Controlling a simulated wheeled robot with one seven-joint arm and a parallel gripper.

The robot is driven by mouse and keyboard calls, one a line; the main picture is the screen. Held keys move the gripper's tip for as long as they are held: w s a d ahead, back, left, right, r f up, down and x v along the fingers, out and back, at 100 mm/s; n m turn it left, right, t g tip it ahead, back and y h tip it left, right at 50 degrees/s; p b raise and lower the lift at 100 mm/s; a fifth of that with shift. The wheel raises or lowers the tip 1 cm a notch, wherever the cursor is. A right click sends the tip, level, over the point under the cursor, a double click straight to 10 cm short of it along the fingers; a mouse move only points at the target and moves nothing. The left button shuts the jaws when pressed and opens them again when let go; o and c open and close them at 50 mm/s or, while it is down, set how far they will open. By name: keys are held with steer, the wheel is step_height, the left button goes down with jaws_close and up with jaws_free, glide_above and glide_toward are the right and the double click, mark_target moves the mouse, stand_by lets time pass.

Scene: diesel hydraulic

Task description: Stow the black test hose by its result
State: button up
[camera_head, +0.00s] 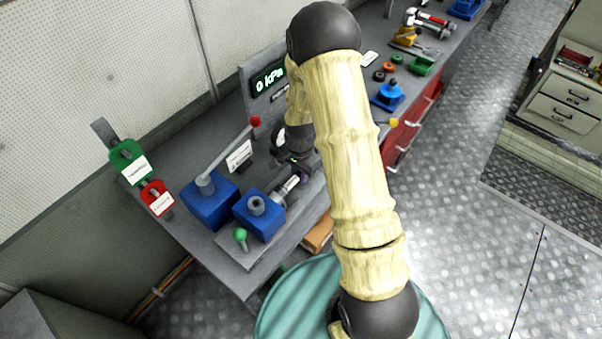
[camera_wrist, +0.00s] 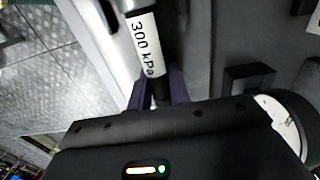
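The black test hose (camera_wrist: 160,92) shows in the wrist view with a white "300 kPa" label (camera_wrist: 146,45) around it. My gripper (camera_wrist: 160,98) has its two purple fingers on either side of the hose, just below the label, and appears shut on it. In the head view my gripper (camera_head: 303,178) is low over the bench, mostly hidden by my arm. A green holder (camera_head: 128,160) and a red holder (camera_head: 156,196) with white labels stand at the left. The display (camera_head: 268,80) reads 0 kPa.
A lever with a red knob (camera_head: 255,121) rises from another blue block (camera_head: 209,203). A green knob (camera_head: 240,235) stands at the bench's front. A blue device (camera_head: 389,95) and several tools lie farther along the bench. Metal floor (camera_head: 470,230) is clear at the right.

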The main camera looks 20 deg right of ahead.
jaws_close()
steer(key=shift+w+d, duration=0.45)
steer(key=shift+d, duration=0.2)
steer(key=shift+w+d, duration=0.45)
steer(key=shift+d, duration=0.15)
steer(key=shift+r, duration=0.1)
stand_by(0.4)
steer(key=shift+r+p, duration=3.3)
steer(key=shift+r, duration=1.1)
